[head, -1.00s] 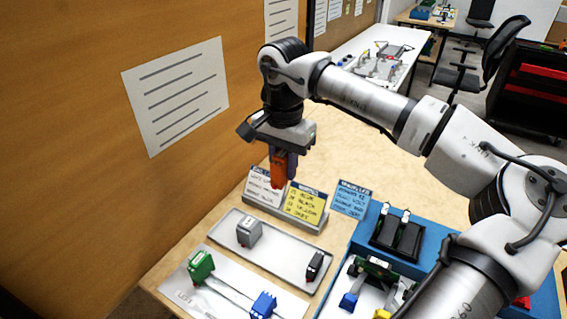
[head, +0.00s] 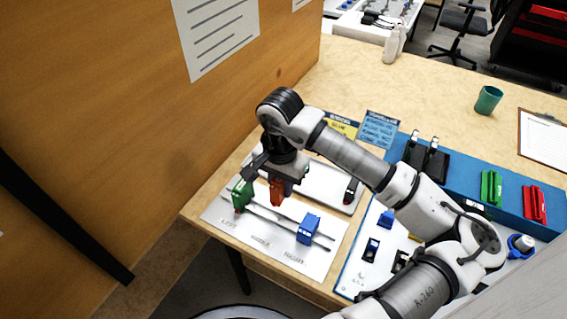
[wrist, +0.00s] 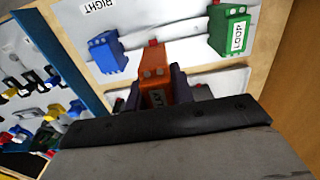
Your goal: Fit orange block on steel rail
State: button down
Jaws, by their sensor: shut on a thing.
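My gripper (head: 281,188) is shut on the orange block (head: 277,194), with a finger on each side of it; the block also shows in the wrist view (wrist: 155,75). It hangs over the white board near the steel rail (head: 283,217), between the green block (head: 241,194) and the blue block (head: 308,229). Those two stand at the rail, the green one left and the blue one right. In the wrist view the green block (wrist: 230,32) reads 4001 and the blue block (wrist: 107,52) is near the RIGHT label. I cannot tell whether the orange block touches the rail.
Behind the board lies a grey tray (head: 327,183) with a black part (head: 350,190). A blue-edged station with coloured parts stands to the right, holding a green part (head: 491,188) and a red part (head: 535,204). The wooden wall is close on the left.

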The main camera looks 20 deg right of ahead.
jog(key=shift+s+a+f, duration=0.25)
jog(key=shift+a+f, duration=0.55)
jog(key=shift+a, duration=0.2)
send_over(276, 216)
jog(key=shift+w+f+b, duration=0.15)
jog(key=shift+f+b, duration=0.25)
jog(key=shift+f, duration=1.75)
jog(key=shift+a+f+b, duration=0.1)
jog(key=shift+f+b, duration=1.1)
jog(key=shift+b, duration=0.9)
jog(key=c, duration=1.1)
grip_release()
jog(key=shift+f, duration=0.1)
jog(key=c, duration=0.4)
jog(key=shift+o, duration=0.2)
